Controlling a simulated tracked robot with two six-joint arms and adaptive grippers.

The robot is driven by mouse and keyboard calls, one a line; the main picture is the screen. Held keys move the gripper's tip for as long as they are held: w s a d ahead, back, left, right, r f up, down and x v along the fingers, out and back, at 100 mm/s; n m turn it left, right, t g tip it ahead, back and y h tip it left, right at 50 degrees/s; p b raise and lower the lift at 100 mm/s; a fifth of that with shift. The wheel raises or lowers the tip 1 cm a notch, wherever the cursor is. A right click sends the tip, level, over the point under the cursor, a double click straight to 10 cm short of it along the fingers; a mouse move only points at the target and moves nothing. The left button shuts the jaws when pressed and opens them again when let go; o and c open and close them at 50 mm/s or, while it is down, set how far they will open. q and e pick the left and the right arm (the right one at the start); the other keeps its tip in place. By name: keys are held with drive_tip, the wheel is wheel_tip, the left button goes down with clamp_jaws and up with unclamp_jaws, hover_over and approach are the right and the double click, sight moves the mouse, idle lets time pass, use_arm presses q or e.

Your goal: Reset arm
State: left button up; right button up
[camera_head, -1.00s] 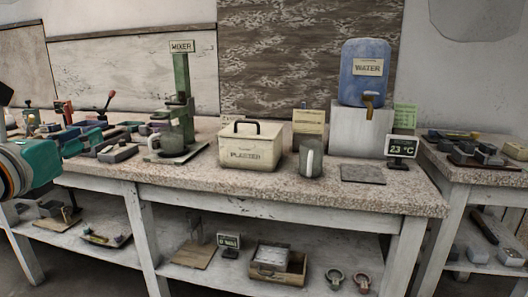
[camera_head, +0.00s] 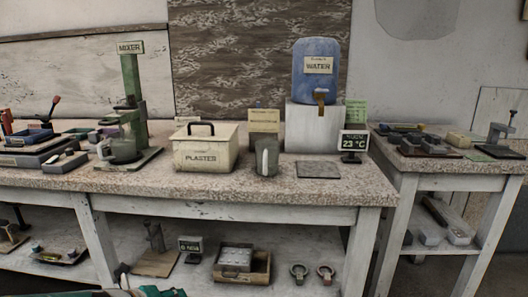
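Neither of my grippers can be made out. Only a teal piece of my own arm shows at the bottom edge, left of the middle, and I cannot tell whether anything is held. On the main workbench (camera_head: 240,192) stand a green mixer (camera_head: 131,78) with a jug under it (camera_head: 122,151), a cream plaster box (camera_head: 205,157) with a lid and dark handle, and a grey jug (camera_head: 265,160). A blue water container (camera_head: 318,80) with a tap sits on a white block (camera_head: 314,128).
A flat grey plate (camera_head: 318,170) lies near a 23 °C display (camera_head: 353,143). Tools and trays crowd the bench's left end. A second bench (camera_head: 445,170) stands right, with a gap between. The lower shelf holds a wooden box (camera_head: 242,265) and two metal rings (camera_head: 299,272).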

use_arm(q)
drive_tip(key=s+d+f+n+g+h, duration=0.1)
drive_tip(key=s+d+f+n+g, duration=0.1)
drive_tip(key=s+d+f+n, duration=0.35)
drive_tip(key=s+d+f+n+g, duration=0.1)
drive_tip(key=s+d+f+n, duration=0.15)
drive_tip(key=f, duration=0.55)
drive_tip(key=s+d+f+n+g+h, duration=0.1)
drive_tip(key=s+d+f+n+g, duration=0.15)
drive_tip(key=s+f+n, duration=0.35)
drive_tip(key=s+f+n+g+y, duration=0.25)
drive_tip(key=s+f+n, duration=0.65)
drive_tip(key=s+n, duration=0.6)
wheel_tip(320, 180, up, 31)
drive_tip(key=w+n+p, duration=0.1)
drive_tip(key=n+p, duration=0.1)
drive_tip(key=p, duration=2.8)
drive_tip(key=shift+w+a+f+p, duration=0.15)
drive_tip(key=shift+w+a+p, duration=0.05)
drive_tip(key=shift+w+p, duration=0.15)
